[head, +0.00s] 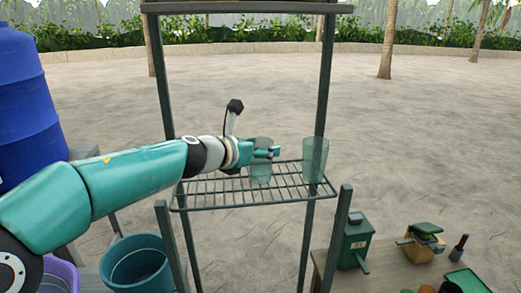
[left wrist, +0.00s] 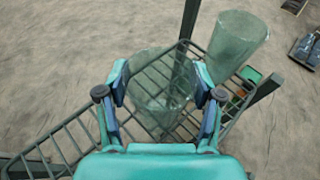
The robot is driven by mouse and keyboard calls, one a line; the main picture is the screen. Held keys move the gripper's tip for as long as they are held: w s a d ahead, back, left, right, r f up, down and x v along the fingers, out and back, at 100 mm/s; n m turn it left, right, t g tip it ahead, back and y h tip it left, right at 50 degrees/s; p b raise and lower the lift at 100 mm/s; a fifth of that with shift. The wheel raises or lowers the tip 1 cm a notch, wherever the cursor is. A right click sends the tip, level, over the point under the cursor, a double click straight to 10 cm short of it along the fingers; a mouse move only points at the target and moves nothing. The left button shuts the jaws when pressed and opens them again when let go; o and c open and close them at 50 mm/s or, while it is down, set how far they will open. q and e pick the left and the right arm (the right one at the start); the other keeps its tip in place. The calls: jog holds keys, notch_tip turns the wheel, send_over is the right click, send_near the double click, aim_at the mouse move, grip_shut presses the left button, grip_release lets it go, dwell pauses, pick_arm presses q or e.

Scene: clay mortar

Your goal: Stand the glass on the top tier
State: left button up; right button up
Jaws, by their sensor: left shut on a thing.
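My left gripper (head: 264,153) reaches in from the left over the wire tier of a dark metal rack. It is shut on a clear greenish glass (head: 261,174), which also shows between the fingers in the left wrist view (left wrist: 158,95). The held glass is upright at the wire tier (head: 215,192); I cannot tell whether its base touches the wires. A second similar glass (head: 315,158) stands to its right near the tier's right end, also in the left wrist view (left wrist: 238,42). The top tier (head: 247,8) crosses the upper edge of the head view. My right gripper is not in view.
Rack posts (head: 322,90) flank the wire tier. A blue barrel (head: 22,105) stands at the left, with a teal bucket (head: 137,265) below. A low table at the lower right holds a green box (head: 355,243) and other small items. Open paving lies behind.

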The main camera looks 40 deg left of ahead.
pick_arm(q)
jog(key=o, duration=1.4)
jog(key=shift+s+r, duration=0.25)
jog(key=shift+s, duration=0.25)
jog(key=p+v, duration=0.1)
jog(key=v, duration=1)
jog(key=shift+d, duration=0.1)
